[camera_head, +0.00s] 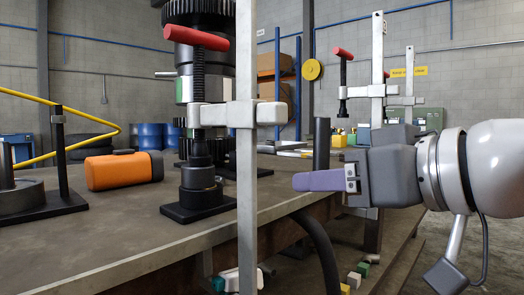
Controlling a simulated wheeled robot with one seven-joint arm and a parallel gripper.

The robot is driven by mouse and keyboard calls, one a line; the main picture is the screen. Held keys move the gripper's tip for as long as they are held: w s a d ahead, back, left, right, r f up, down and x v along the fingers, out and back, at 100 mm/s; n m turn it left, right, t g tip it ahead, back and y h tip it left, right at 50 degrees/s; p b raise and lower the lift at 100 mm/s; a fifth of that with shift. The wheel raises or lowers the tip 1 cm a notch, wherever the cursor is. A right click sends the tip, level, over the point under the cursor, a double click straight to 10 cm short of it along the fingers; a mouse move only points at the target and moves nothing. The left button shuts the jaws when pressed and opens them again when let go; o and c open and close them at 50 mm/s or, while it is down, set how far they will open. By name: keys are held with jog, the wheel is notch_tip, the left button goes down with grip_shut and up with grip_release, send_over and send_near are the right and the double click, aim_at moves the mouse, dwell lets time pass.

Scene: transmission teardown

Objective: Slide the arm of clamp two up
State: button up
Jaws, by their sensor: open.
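Two bar clamps show, and I cannot tell which is clamp two. The near clamp has a tall steel bar (246,200), a pale sliding arm (232,114), a black screw and a red handle (196,38). Its arm sits above the bench edge, with the screw reaching down to a black stand. The farther clamp has a steel bar (377,50), a sliding arm (368,91) and a red handle (343,53). My gripper (300,181) is open and empty, pointing left with purple fingers seen side-on. It is right of the near bar, below both arms, touching neither.
The workbench (150,225) carries an orange cylinder (124,170), a black stand (65,200) and a tall dark gear assembly (200,15). A dark upright cylinder (321,143) stands behind my gripper. A black hose (322,255) hangs off the bench edge. Small coloured blocks (355,278) lie below.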

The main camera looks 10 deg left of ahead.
aim_at(261, 125)
jog(key=s+r+n+y, duration=0.1)
jog(key=r, duration=0.1)
jog(key=s+a+r+n+y, duration=0.1)
jog(key=r, duration=0.2)
jog(key=s+r+n+y, duration=0.1)
jog(key=r, duration=0.1)
jog(key=shift+a+r+b, duration=0.15)
jog(key=shift+a+b, duration=0.15)
jog(key=shift+b, duration=0.1)
jog(key=shift+a+r, duration=0.2)
jog(key=shift+a, duration=0.05)
jog(key=p+x, duration=0.1)
jog(key=x, duration=0.6)
jog(key=shift+a, duration=0.1)
grip_shut()
